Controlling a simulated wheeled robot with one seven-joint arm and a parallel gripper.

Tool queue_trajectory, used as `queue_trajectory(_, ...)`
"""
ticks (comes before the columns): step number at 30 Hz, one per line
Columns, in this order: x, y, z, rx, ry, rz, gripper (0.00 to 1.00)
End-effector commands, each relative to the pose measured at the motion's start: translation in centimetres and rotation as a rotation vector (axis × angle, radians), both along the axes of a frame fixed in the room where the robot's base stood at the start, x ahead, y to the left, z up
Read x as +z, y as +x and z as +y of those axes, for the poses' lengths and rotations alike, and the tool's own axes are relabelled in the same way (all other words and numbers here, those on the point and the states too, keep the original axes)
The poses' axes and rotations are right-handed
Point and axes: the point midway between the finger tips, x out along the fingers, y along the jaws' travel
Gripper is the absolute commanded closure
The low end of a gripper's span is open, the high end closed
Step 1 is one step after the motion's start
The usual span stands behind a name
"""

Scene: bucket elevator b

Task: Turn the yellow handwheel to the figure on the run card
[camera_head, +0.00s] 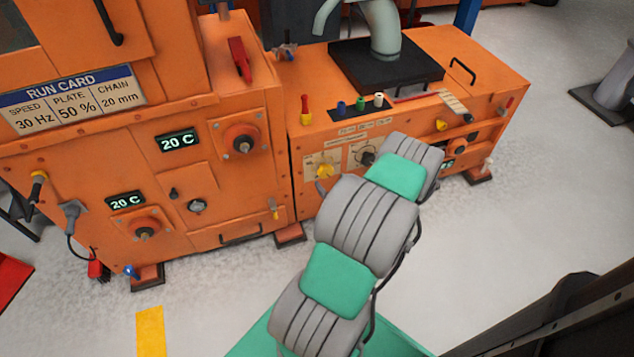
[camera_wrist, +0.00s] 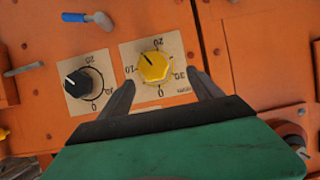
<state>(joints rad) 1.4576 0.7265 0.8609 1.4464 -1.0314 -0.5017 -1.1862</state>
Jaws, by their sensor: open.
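The yellow handwheel (camera_wrist: 154,66) sits on a pale square dial plate on the orange machine; it also shows in the head view (camera_head: 324,171). Its dark pointer mark faces up and left in the wrist view, between the 10 and 20 marks. My gripper (camera_wrist: 162,78) is open and empty, with one finger low on each side of the wheel; contact cannot be told. In the head view my gripper is hidden behind my arm. The run card (camera_head: 73,98) reads speed 30 Hz, plate 50 %, chain 20 mm.
A black knob (camera_wrist: 77,83) on its own dial is beside the handwheel plate. A blue-handled lever (camera_wrist: 98,19) and a grey lever (camera_wrist: 24,69) are close by. In the head view, coloured knobs (camera_head: 360,104) line the machine's upper edge. Pale floor is open in front.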

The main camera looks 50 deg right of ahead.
Motion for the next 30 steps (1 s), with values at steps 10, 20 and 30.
queue_trajectory(10, -2.7, 2.9, -2.9, -0.034, -0.015, -0.011, 0.26)
queue_trajectory(20, -3.6, 5.2, -4.3, -0.037, -0.012, -0.011, 0.26)
queue_trajectory(30, -3.5, 5.1, -4.3, -0.037, -0.012, -0.011, 0.42)
